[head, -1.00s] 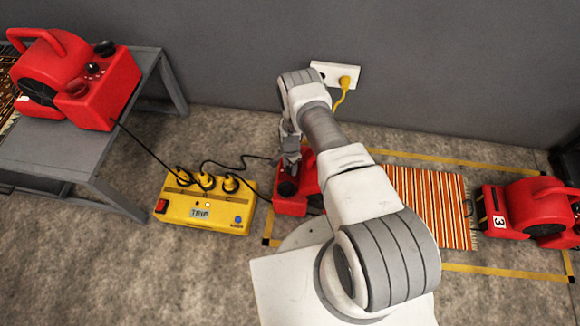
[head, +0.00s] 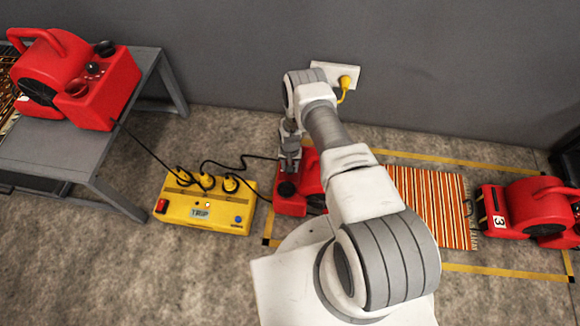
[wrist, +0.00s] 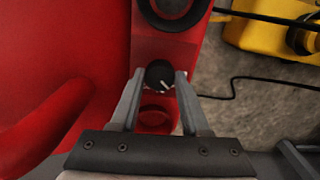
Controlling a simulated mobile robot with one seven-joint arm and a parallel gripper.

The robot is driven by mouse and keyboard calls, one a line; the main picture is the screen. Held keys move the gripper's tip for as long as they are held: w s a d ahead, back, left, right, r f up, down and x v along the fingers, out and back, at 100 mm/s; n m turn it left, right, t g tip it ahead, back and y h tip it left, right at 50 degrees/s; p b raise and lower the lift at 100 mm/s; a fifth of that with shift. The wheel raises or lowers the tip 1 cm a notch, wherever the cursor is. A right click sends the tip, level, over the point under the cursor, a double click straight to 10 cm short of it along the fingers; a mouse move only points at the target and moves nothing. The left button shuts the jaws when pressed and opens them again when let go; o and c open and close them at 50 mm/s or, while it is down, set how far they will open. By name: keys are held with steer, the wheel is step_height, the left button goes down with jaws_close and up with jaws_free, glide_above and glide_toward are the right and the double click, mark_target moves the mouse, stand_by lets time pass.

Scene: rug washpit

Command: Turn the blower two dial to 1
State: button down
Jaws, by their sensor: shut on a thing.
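A red blower (head: 290,203) stands on the floor beside the yellow power box, mostly hidden under my arm in the head view. In the wrist view its red housing (wrist: 75,60) fills the left side. A small black dial (wrist: 160,75) with a white pointer line sits on its panel. My gripper (wrist: 160,82) has its two fingers on either side of this dial and is shut on it. The pointer slants toward the lower right in the wrist view. I cannot read any numbers around the dial. In the head view my gripper (head: 290,163) is over the blower's panel.
A yellow power box (head: 205,208) with several plugs and cables lies left of the blower. Another red blower (head: 65,80) is on a grey table (head: 60,150). A blower marked 3 (head: 530,208) stands at right, past a striped rug (head: 430,205). A larger black knob (wrist: 172,8) is near the dial.

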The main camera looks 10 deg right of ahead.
steer(key=shift+n, duration=0.3)
steer(key=shift+c, duration=1.9)
jaws_free()
steer(key=shift+r, duration=0.1)
step_height(320, 180, up, 17)
steer(key=p, duration=0.6)
steer(key=shift+r+p, duration=0.15)
steer(key=shift+p, duration=0.2)
